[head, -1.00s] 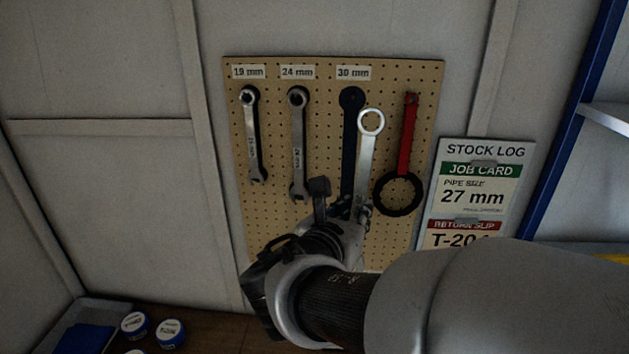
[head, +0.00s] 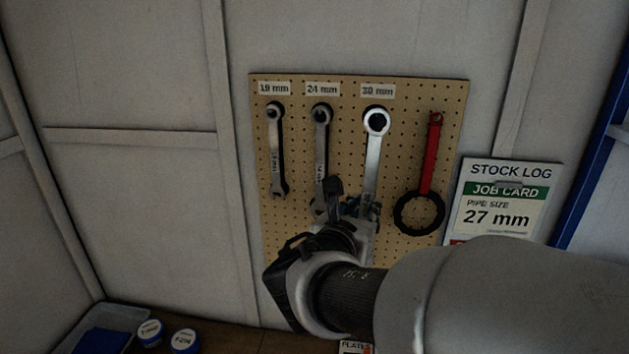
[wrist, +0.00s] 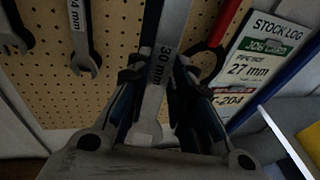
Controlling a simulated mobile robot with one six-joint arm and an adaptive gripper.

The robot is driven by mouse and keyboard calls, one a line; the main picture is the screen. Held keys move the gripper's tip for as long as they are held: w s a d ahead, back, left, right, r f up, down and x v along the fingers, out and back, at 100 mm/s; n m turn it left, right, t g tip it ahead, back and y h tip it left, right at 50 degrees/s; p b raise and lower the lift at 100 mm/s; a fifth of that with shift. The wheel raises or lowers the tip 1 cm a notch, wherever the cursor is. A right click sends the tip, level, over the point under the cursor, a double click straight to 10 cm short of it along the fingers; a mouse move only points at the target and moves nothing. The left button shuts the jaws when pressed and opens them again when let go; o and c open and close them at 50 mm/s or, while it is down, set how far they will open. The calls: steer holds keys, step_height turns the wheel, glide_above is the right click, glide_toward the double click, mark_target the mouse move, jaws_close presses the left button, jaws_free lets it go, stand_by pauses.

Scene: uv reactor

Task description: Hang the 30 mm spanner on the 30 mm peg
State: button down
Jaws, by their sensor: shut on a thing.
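The 30 mm spanner (head: 373,150) is upright in my gripper (head: 351,205), its ring end up. In the wrist view its shank (wrist: 168,48), marked "30 mm", stands between the fingers of my gripper (wrist: 160,75), which are shut on it. In the head view the ring lies over the top of the dark outline below the "30 mm" label (head: 377,91), in line with the 30 mm peg place. I cannot tell whether the ring is around the peg or just in front of it. The spanner's lower end is hidden by my gripper in the head view.
The 19 mm spanner (head: 276,155) and 24 mm spanner (head: 321,150) hang to the left on the pegboard (head: 297,135). A red strap-type wrench (head: 429,160) with a black ring hangs close on the right. The stock log board (head: 508,200) is further right.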

mark_target(363, 200)
steer(key=shift+w+d+f, duration=0.1)
steer(key=shift+w+d, duration=0.05)
steer(key=shift+w, duration=0.65)
steer(key=shift+w+d, duration=0.2)
steer(key=shift+w, duration=0.6)
steer(key=shift+w+d+f, duration=0.1)
steer(key=shift+w+d, duration=0.05)
steer(key=shift+w, duration=0.65)
steer(key=shift+w+d+f+b, duration=0.1)
steer(key=shift+w+f+b, duration=0.2)
steer(key=shift+w+b, duration=0.3)
steer(key=c, duration=1.3)
jaws_free()
steer(key=shift+c, duration=0.2)
steer(key=shift+s+f, duration=0.1)
steer(key=shift+f, duration=0.05)
